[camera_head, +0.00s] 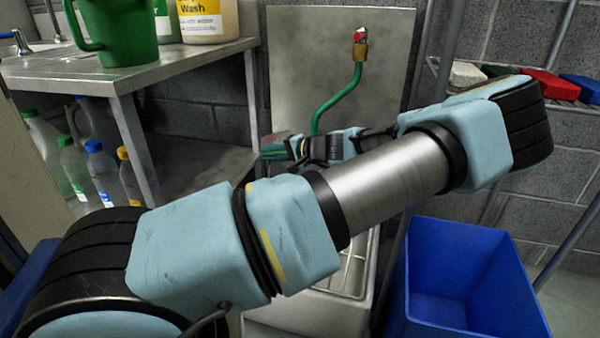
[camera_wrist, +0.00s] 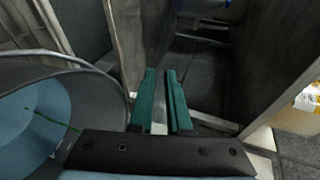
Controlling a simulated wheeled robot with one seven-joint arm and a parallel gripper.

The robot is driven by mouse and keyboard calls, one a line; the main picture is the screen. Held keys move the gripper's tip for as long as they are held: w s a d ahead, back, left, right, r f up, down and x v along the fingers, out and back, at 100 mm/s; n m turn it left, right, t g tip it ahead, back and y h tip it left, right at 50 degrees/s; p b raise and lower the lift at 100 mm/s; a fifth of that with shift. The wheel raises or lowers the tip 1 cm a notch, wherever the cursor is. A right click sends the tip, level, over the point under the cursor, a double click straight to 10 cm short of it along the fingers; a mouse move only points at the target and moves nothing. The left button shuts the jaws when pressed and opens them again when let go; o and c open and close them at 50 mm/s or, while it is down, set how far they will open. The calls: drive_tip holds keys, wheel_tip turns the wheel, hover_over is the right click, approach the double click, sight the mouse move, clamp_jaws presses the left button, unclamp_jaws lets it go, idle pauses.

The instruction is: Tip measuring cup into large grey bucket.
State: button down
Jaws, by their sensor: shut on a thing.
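My gripper (camera_head: 272,150) is far off behind my outstretched arm in the head view, its green fingers pointing left. In the wrist view its two green fingers (camera_wrist: 164,102) are close together on a pale, narrow piece, which I take for part of the measuring cup (camera_wrist: 159,118). A small translucent pinkish shape by the fingers in the head view may be the cup's body; its tilt and contents are unclear. A large round grey-walled vessel with pale blue inside, likely the large grey bucket (camera_wrist: 98,78), is beside the gripper at left in the wrist view. My arm may hide it in the head view.
A steel counter (camera_head: 190,65) holds a green jug (camera_head: 118,35) and a yellow-labelled container (camera_head: 208,18). Several bottles stand below it. A green hose (camera_head: 338,98) hangs on the back panel. A blue bin (camera_head: 465,275) stands at right, below a shelf rack.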

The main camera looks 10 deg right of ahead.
drive_tip(key=shift+s+d+f+t+y+b, duration=0.6)
drive_tip(key=shift+t+y+b, duration=0.1)
drive_tip(key=shift+b, duration=0.45)
idle(0.4)
drive_tip(key=shift+s+d+r+t+y+b, duration=0.1)
drive_tip(key=shift+d+r+t+y+b, duration=0.15)
drive_tip(key=shift+t+y+b, duration=0.35)
idle(0.7)
drive_tip(key=shift+a+r+p, duration=0.1)
drive_tip(key=shift+r+p, duration=0.1)
drive_tip(key=shift+p, duration=0.1)
drive_tip(key=a+g+h+p, duration=0.1)
drive_tip(key=p, duration=0.1)
drive_tip(key=w+r+g+h+p, duration=0.1)
drive_tip(key=shift+w+a+r+g+h+p, duration=0.15)
drive_tip(key=shift+w+a+g+h+p, duration=0.05)
drive_tip(key=shift+a+g+h+p, duration=0.15)
drive_tip(key=shift+r+g+h+p, duration=0.25)
drive_tip(key=shift+h+p, duration=0.1)
drive_tip(key=shift+p, duration=0.35)
drive_tip(key=shift+w+f, duration=0.1)
drive_tip(key=shift+f, duration=0.05)
drive_tip(key=shift+f+h, duration=0.25)
drive_tip(key=shift+h, duration=0.05)
drive_tip(key=shift+r+g+p, duration=0.1)
drive_tip(key=shift+g+p, duration=0.2)
